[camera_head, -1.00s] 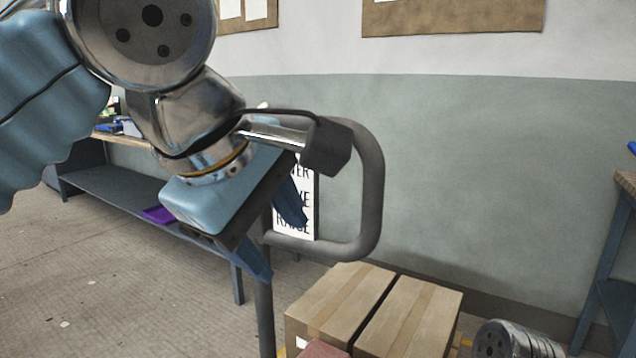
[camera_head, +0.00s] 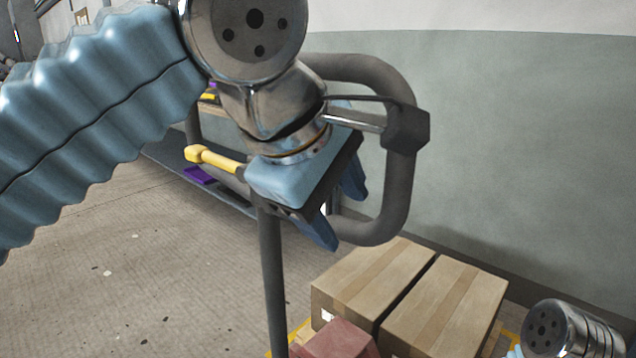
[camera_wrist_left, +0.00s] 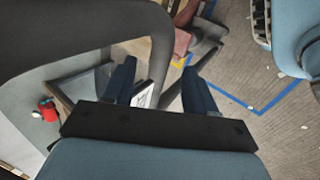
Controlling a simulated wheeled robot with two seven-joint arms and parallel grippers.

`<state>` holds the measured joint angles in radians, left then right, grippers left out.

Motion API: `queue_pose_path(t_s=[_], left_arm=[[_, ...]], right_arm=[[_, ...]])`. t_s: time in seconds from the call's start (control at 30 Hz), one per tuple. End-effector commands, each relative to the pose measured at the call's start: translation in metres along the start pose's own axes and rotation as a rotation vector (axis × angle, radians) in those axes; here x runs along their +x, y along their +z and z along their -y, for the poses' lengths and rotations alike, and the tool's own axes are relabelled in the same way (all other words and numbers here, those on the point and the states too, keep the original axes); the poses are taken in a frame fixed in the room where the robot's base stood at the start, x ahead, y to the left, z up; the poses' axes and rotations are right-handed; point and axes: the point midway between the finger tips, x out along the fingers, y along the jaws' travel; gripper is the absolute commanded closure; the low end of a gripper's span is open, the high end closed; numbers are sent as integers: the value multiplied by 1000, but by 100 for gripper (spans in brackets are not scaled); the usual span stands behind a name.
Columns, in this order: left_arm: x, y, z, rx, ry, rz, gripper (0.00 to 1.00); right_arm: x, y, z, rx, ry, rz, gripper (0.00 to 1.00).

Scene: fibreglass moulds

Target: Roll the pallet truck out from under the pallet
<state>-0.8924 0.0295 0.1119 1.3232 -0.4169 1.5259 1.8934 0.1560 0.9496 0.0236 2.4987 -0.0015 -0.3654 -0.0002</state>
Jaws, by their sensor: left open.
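The pallet truck's dark grey handle loop (camera_head: 401,190) stands upright in the middle of the head view, on a thin shaft (camera_head: 272,285). A yellow lever (camera_head: 215,159) shows at its left side. My left gripper (camera_head: 340,212) is open at the loop, its two blue fingers apart and pointing down and right. In the left wrist view the fingers (camera_wrist_left: 160,78) straddle a gap, with the grey handle bar (camera_wrist_left: 158,45) crossing beyond it; I cannot tell if the bar lies between them. The truck's forks are hidden. My right gripper is out of view.
Cardboard boxes (camera_head: 440,315) sit low at the right, with a reddish object (camera_head: 343,340) and yellow edging (camera_head: 300,330) beside them. Floor at left is clear. A red object (camera_wrist_left: 47,108) shows in the wrist view.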

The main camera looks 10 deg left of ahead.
Motion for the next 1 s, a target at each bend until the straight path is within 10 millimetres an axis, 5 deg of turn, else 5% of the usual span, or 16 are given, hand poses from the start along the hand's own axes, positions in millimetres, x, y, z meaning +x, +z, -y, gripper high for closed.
queue_pose_path(t_s=[0.3, 0.67, 1.0], left_arm=[[46, 0, 0, 0, -1, -1, 43], [51, 0, 0, 0, 0, 0, 43], [51, 0, 0, 0, 0, 0, 94]], right_arm=[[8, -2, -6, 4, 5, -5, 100], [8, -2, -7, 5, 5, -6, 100], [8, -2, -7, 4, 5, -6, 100]])
